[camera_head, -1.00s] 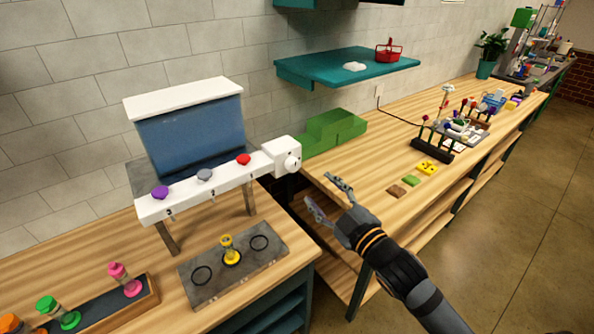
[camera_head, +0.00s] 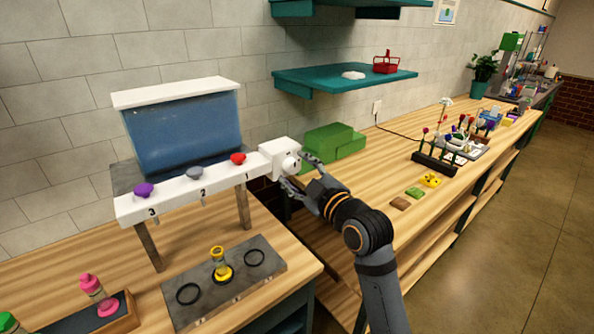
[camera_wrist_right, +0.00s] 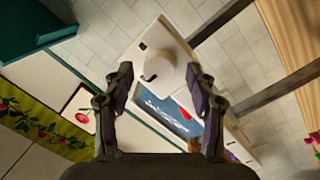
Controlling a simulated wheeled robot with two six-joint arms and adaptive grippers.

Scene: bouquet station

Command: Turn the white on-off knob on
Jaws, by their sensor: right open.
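The white on-off knob (camera_head: 290,163) is on the white box at the right end of the dispenser bar (camera_head: 205,190). In the right wrist view the knob (camera_wrist_right: 158,70) is a round white disc on the box's face, ahead of my fingers and roughly midway between them. My right gripper (camera_head: 298,171) is open and empty, with its fingers on either side of the knob's area in the head view. In the right wrist view the open gripper (camera_wrist_right: 160,82) shows both dark fingers; I cannot tell whether either touches the knob. My left gripper is not in view.
The bar carries red (camera_head: 238,158), grey (camera_head: 194,172) and purple (camera_head: 144,189) knobs.

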